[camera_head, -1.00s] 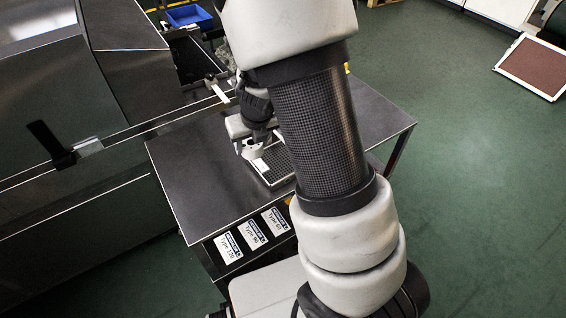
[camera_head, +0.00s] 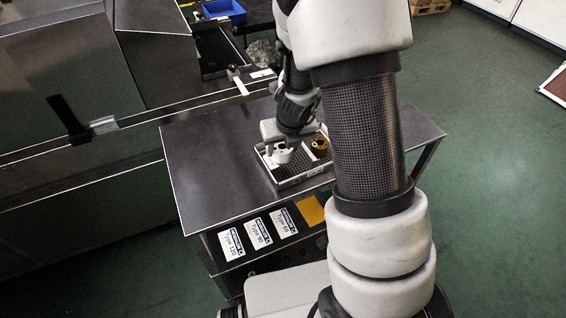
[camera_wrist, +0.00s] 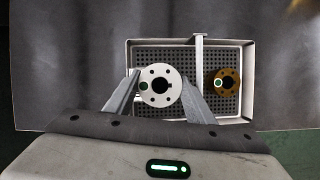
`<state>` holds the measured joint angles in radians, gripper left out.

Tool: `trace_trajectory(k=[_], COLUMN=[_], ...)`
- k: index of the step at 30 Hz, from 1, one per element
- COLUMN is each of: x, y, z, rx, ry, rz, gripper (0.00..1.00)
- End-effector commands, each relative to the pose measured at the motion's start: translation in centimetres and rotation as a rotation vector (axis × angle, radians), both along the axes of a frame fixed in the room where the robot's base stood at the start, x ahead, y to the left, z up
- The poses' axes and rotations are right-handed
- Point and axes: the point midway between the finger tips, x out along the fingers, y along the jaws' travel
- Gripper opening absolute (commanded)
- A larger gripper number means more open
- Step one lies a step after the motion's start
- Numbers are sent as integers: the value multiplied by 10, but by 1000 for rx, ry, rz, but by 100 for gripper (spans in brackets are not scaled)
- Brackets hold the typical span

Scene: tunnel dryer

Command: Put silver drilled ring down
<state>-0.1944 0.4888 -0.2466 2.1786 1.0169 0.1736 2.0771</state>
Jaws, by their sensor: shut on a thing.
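The silver drilled ring (camera_wrist: 160,98) is a pale flat disc with a dark centre bore and several small holes. My gripper (camera_wrist: 159,76) is shut on it, one finger at each side. The ring is over the left compartment of a light-rimmed tray (camera_wrist: 131,56) with a perforated dark floor. In the head view my gripper (camera_head: 282,152) is low at the tray (camera_head: 293,184) on the dark table. I cannot tell whether the ring touches the tray floor.
A brass ring (camera_wrist: 228,94) lies in the tray's right compartment, beyond a divider bar (camera_wrist: 199,60). The dark table (camera_head: 215,170) is bare left of the tray. A steel machine (camera_head: 70,80) stands along the left. A blue bin (camera_head: 222,10) is at the back.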

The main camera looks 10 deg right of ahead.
Motion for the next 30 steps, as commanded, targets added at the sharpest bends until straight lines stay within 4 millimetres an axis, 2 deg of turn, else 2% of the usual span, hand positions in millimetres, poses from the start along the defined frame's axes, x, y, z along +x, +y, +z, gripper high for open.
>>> trace_trajectory(k=[9,16,21,22,23,30], x=[0,1,0,0,0,0], y=[-1,0,0,0,0,0], z=[-40,-37,-42,-42,-41,-41], rx=[-1,-1,-1,0,0,0], ry=[0,-1,-1,0,0,0], rz=[-1,0,1,1,1,1], gripper=[18,18,18,52,57,57])
